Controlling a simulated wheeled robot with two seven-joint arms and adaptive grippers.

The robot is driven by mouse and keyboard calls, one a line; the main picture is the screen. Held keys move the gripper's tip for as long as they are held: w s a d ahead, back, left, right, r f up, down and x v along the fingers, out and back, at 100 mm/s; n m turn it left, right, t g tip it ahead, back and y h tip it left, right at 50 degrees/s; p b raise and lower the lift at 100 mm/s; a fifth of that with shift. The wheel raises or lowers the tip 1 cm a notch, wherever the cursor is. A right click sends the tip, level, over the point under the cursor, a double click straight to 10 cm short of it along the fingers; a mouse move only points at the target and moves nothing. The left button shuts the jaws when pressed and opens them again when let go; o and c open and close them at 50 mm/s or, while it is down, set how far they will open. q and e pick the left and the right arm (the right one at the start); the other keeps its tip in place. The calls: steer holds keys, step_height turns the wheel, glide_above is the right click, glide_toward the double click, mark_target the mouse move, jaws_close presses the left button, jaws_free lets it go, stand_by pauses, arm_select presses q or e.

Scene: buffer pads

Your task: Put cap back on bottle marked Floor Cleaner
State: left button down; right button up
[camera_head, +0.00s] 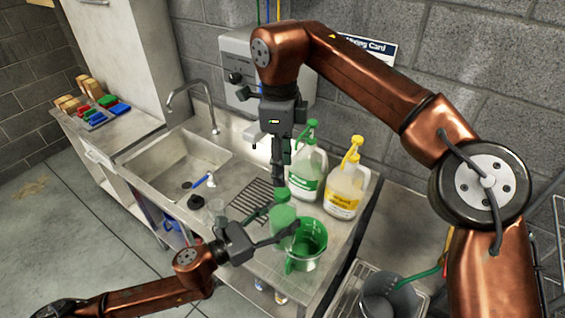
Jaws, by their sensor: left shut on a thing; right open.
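My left gripper (272,236) is shut on a small green bottle (284,217), beside a green measuring jug. A green piece (283,195) shows at the top of this bottle; I cannot tell whether it is a separate cap or how it is seated. My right gripper (278,178) points down from above, open, with its fingertips close to that green piece. I cannot tell whether they touch it. No label reading Floor Cleaner is legible in the head view.
The green jug (308,243) stands right of the held bottle. A green-labelled container (309,175) and a yellow-labelled one (347,190) with pumps stand behind. A sink (178,165), black drain rack (254,196) and blue-handled brush (204,180) are to the left.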

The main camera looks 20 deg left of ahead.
mark_target(282, 191)
steer(key=n, duration=0.4)
steer(key=shift+s+r+n, duration=0.1)
steer(key=shift+r+n, duration=0.2)
steer(key=shift+f, duration=4)
steer(key=shift+c, duration=0.5)
